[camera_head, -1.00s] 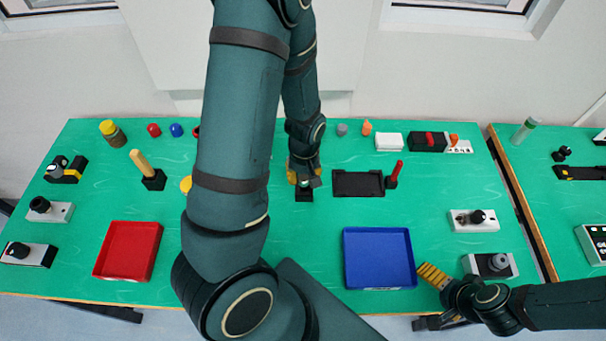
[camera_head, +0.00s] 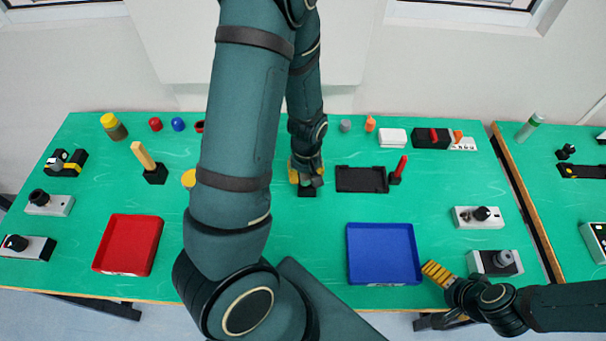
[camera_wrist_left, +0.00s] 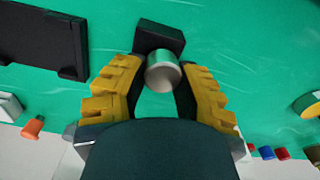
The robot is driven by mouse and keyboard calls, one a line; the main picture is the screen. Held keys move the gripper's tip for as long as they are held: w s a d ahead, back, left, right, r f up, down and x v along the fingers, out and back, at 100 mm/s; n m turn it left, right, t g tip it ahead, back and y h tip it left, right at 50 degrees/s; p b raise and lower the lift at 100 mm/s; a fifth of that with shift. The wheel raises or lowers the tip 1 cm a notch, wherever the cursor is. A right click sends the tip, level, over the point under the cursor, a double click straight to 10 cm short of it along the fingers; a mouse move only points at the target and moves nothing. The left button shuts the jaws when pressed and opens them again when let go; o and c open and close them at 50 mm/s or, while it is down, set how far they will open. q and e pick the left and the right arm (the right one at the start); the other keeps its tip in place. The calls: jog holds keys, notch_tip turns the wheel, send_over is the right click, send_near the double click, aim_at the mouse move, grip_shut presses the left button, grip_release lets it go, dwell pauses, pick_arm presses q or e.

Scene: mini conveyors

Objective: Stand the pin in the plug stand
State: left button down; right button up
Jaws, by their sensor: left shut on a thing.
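The pin (camera_wrist_left: 162,74) is a silver-grey cylinder, seen end-on between the yellow fingers of my left gripper (camera_wrist_left: 160,85) in the left wrist view. The gripper is shut on it. Beyond the pin is a small black block (camera_wrist_left: 158,37), which looks like the plug stand. In the head view my left gripper (camera_head: 306,180) is low over this black block (camera_head: 307,192), which is mostly covered. I cannot tell whether the pin's lower end is inside the stand. My right gripper (camera_head: 437,274) is right of the blue tray; its finger gap cannot be made out.
A black tray (camera_head: 360,180) lies just right of the stand, with a red peg (camera_head: 402,164) in a black base beside it. A blue tray (camera_head: 352,268) and a red tray (camera_head: 100,258) lie nearer. A wooden peg (camera_head: 142,154) stands at left. Green table is clear between the trays.

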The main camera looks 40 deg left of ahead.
pick_arm(q)
jog(key=shift+s+f, duration=0.2)
jog(key=shift+s, duration=0.05)
pick_arm(e)
jog(key=shift+s+f, duration=0.25)
jog(key=shift+f, duration=0.4)
pick_arm(q)
jog(key=shift+w+r+p, duration=0.25)
jog(key=shift+r+p, duration=0.4)
jog(key=shift+p, duration=0.1)
pick_arm(e)
jog(key=shift+w+r+g, duration=0.15)
jog(key=shift+r+g, duration=0.15)
jog(key=shift+r, duration=0.1)
pick_arm(q)
jog(key=shift+w+r, duration=0.1)
jog(key=shift+w, duration=0.05)
pick_arm(e)
jog(key=shift+r, duration=0.1)
pick_arm(q)
jog(key=shift+w+n+g, duration=0.25)
jog(key=shift+n+g, duration=0.05)
jog(key=shift+n, duration=0.1)
pick_arm(e)
jog(key=shift+w+a+r, duration=0.1)
pick_arm(q)
jog(key=shift+p, duration=0.3)
jog(key=shift+s, duration=0.1)
pick_arm(e)
jog(key=shift+r, duration=0.1)
